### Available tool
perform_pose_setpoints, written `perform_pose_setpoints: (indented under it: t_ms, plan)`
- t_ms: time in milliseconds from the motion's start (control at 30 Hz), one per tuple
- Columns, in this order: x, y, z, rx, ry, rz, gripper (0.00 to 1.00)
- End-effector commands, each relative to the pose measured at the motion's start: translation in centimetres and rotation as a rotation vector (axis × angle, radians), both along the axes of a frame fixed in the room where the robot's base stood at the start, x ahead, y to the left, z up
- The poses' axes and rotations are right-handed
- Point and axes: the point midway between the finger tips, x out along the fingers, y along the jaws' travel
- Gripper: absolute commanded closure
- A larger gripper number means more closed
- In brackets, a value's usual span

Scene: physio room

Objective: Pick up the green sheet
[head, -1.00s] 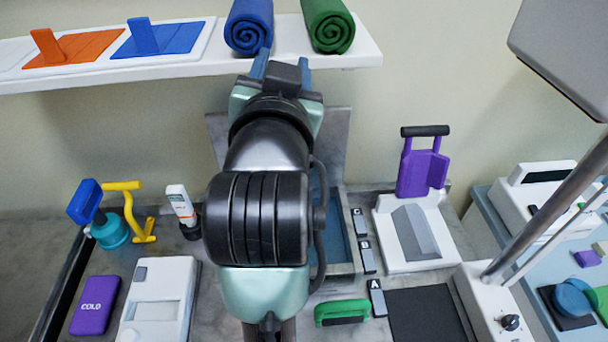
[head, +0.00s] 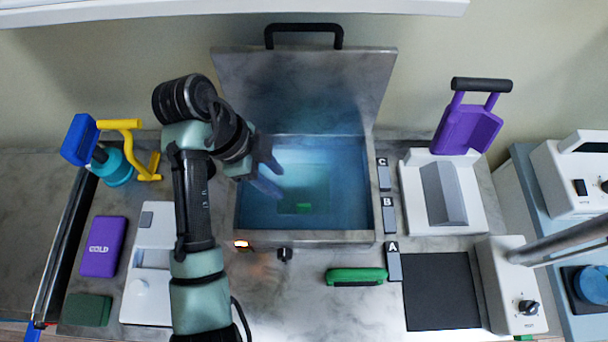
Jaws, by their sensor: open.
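A metal water bath (head: 305,238) stands open in the middle of the counter, with blue-lit water inside. A green patch (head: 304,207) shows low in the bath, inside a darker greenish area; it may be the green sheet, but the water blurs its outline. My gripper (head: 272,176) is open and empty, over the left part of the bath. The green patch lies to the right of and below its fingertips in the picture. I cannot tell how high the fingers are above the water.
The bath's raised lid (head: 305,85) stands behind it. A purple holder (head: 467,128) on a white stand is at right. A green handle (head: 356,276) lies in front. A purple cold pack (head: 102,246), a dark green block (head: 87,309) and a blue-and-yellow tool (head: 112,150) are at left.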

Motion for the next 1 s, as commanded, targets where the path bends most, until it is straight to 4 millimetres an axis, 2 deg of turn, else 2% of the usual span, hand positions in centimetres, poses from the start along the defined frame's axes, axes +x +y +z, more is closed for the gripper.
perform_pose_setpoints:
  t_ms: [133, 300, 667, 800, 1000]
  plan:
    - [-0.1, -1.2, -3.0, -0.004, 0.003, -0.005, 0.54]
    - [-0.1, -2.3, -5.6, -0.002, 0.0, -0.002, 0.54]
    - [-0.3, -3.4, -7.5, 0.0, 0.001, 0.002, 0.54]
    - [-0.8, -4.6, -9.1, -0.002, 0.004, 0.002, 0.54]
    - [-0.7, -5.4, -11.2, 0.0, 0.0, 0.001, 0.54]
